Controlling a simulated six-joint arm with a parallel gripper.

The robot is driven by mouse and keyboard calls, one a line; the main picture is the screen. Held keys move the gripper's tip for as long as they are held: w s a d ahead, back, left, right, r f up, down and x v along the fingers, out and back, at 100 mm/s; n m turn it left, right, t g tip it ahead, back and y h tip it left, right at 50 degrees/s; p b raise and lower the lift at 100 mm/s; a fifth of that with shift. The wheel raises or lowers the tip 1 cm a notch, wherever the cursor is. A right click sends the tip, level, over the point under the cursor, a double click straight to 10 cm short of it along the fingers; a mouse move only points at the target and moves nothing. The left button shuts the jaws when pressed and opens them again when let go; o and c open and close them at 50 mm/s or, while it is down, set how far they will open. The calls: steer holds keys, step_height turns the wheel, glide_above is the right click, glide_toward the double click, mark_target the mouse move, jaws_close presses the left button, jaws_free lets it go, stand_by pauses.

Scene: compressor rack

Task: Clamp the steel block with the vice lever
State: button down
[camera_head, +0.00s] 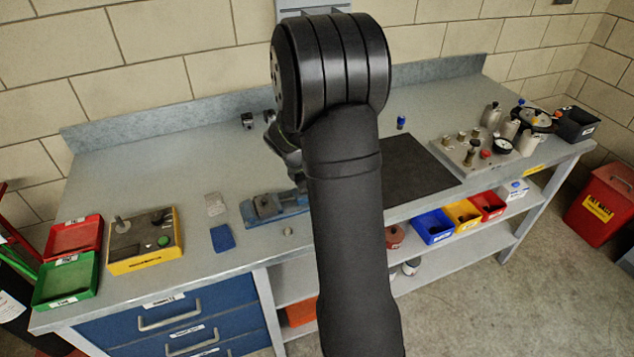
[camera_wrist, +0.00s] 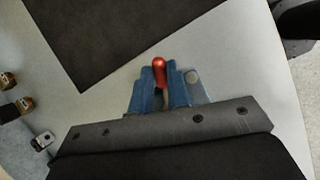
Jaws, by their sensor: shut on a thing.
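The blue vice (camera_head: 250,213) sits near the front edge of the bench in the head view, its right part hidden behind my arm. A dark grey block (camera_head: 266,205), seemingly the steel block, sits on the vice's left part. In the wrist view the red-knobbed vice lever (camera_wrist: 159,65) stands up between my gripper's fingers (camera_wrist: 160,78), which are shut on it. The gripper's dark body covers the lower wrist view, so the block and vice jaws are hidden there. My arm hides the fingertips in the head view.
A yellow control box (camera_head: 145,254), red tray (camera_head: 75,237) and green tray (camera_head: 66,283) stand left. A blue pad (camera_head: 222,238) lies left of the vice. A black mat (camera_head: 418,172) lies right, with a plate of metal parts (camera_head: 466,160) beyond it.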

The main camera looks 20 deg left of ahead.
steer(key=m, duration=0.2)
steer(key=s+m+g+h, duration=0.1)
steer(key=shift+s+d+m, duration=0.1)
steer(key=shift+s+m, duration=0.1)
steer(key=shift+m, duration=0.2)
steer(key=m, duration=0.1)
steer(key=s+m+g, duration=0.1)
steer(key=m, duration=0.1)
steer(key=shift+s+m+g+h, duration=0.15)
steer(key=shift+m+g+h, duration=0.15)
steer(key=shift+h, duration=0.1)
steer(key=m, duration=0.1)
steer(key=s+m+g, duration=0.1)
steer(key=m, duration=0.1)
steer(key=shift+s+a+m, duration=0.1)
steer(key=shift+a+m, duration=0.2)
steer(key=shift+s+a+m+g, duration=0.25)
steer(key=shift+m+g, duration=0.15)
steer(key=shift+m, duration=0.3)
steer(key=shift+s+a+m+g, duration=0.1)
steer(key=shift+s+m+g, duration=0.1)
steer(key=shift+m+g, duration=0.35)
steer(key=shift+m, duration=0.35)
steer(key=c, duration=1.4)
jaws_free()
